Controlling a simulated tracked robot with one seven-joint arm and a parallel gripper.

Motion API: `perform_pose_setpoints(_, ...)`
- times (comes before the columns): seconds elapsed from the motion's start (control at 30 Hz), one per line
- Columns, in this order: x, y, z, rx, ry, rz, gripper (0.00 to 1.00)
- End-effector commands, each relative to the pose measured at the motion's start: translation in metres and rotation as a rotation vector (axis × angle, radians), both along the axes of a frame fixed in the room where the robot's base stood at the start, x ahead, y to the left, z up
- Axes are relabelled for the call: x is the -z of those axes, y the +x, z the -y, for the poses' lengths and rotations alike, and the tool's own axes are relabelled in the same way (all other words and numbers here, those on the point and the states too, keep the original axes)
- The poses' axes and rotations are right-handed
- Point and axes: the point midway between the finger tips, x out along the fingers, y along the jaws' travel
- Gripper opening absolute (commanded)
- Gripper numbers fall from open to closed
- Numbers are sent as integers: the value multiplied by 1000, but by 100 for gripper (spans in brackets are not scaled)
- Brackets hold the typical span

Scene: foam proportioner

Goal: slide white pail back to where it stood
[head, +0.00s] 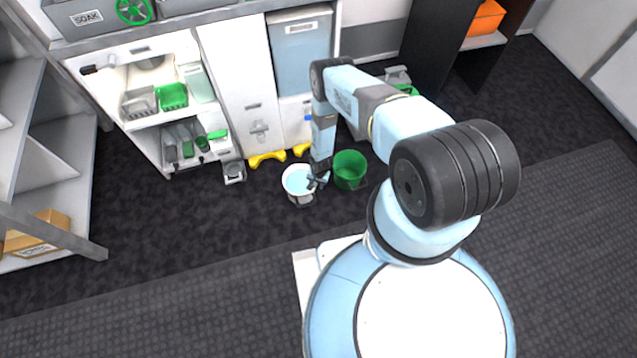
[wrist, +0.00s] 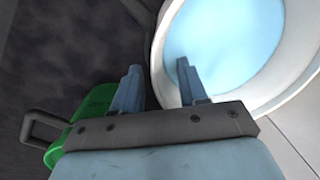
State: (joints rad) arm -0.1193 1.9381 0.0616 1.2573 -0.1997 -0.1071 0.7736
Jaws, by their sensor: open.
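The white pail (head: 291,181) stands upright on the dark floor in front of the cabinet, with light blue liquid or a light blue inside. In the wrist view the pail's white rim (wrist: 163,80) fills the upper right. My gripper (head: 318,181) is at the pail's right side in the head view, low near its rim. In the wrist view my gripper (wrist: 157,78) has its two fingers apart, one finger over the pail's opening and the other outside the wall. Whether the fingers touch the wall cannot be told.
A green bucket (head: 350,170) stands close to the right of the pail; its green side also shows in the wrist view (wrist: 92,108). Yellow feet or brackets (head: 267,159) lie at the cabinet base. A small grey item (head: 233,172) sits left. The floor in front is clear.

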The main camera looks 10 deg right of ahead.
Motion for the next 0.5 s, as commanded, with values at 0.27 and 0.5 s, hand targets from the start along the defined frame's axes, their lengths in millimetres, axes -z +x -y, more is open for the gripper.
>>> perform_pose_setpoints(0.27,-19,1,1,0,0,1,42)
perform_pose_setpoints(0.5,-56,-1,4,0,0,1,42)
